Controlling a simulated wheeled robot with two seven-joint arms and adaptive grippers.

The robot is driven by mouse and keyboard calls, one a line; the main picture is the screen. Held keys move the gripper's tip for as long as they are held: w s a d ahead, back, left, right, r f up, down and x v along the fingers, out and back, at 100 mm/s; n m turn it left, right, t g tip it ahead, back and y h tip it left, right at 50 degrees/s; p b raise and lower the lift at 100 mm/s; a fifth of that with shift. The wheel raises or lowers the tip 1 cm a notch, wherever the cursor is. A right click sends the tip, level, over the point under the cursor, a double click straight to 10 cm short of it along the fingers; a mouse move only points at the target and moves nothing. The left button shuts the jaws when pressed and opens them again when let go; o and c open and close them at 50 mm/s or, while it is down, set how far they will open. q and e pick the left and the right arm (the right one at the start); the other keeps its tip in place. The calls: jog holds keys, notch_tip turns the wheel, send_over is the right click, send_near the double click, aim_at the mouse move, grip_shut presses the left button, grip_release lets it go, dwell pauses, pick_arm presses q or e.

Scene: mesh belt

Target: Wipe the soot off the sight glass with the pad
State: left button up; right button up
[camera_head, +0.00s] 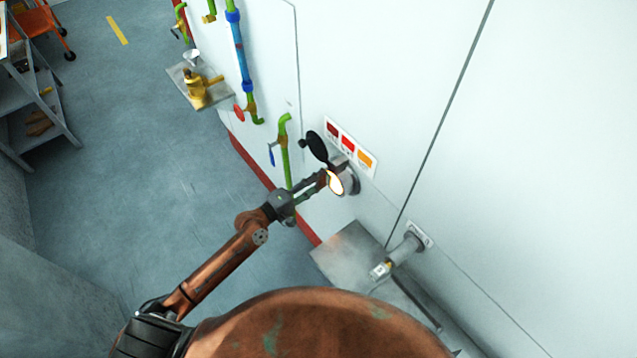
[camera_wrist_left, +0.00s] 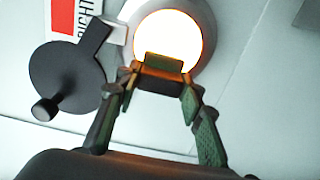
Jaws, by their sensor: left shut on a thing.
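The sight glass (camera_head: 336,184) is a round, brightly glowing window in a grey ring on the pale wall. It also shows in the left wrist view (camera_wrist_left: 180,30), where its lower edge is hidden behind the pad; I see no clear soot on the bright part. My left gripper (camera_head: 322,178) is at the glass, its fingers shut on the pad, a small dark block (camera_wrist_left: 164,66) between the fingertips. The pad overlaps the lower edge of the glass; I cannot tell whether it touches. My right gripper is not in view.
A black round cover (camera_head: 317,146) with a knob stands swung open beside the glass, close to my left fingers. A label strip (camera_head: 350,146) is above. Green pipes (camera_head: 285,150) are left, a grey wall fitting (camera_head: 405,248) and metal shelf (camera_head: 345,250) below right.

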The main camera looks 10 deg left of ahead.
pick_arm(q)
jog(key=shift+b+v, duration=0.7)
jog(key=shift+v, duration=1.65)
jog(key=shift+s+a, duration=0.35)
jog(key=shift+s, duration=0.15)
jog(key=shift+b+v, duration=0.9)
jog(key=shift+v, duration=0.65)
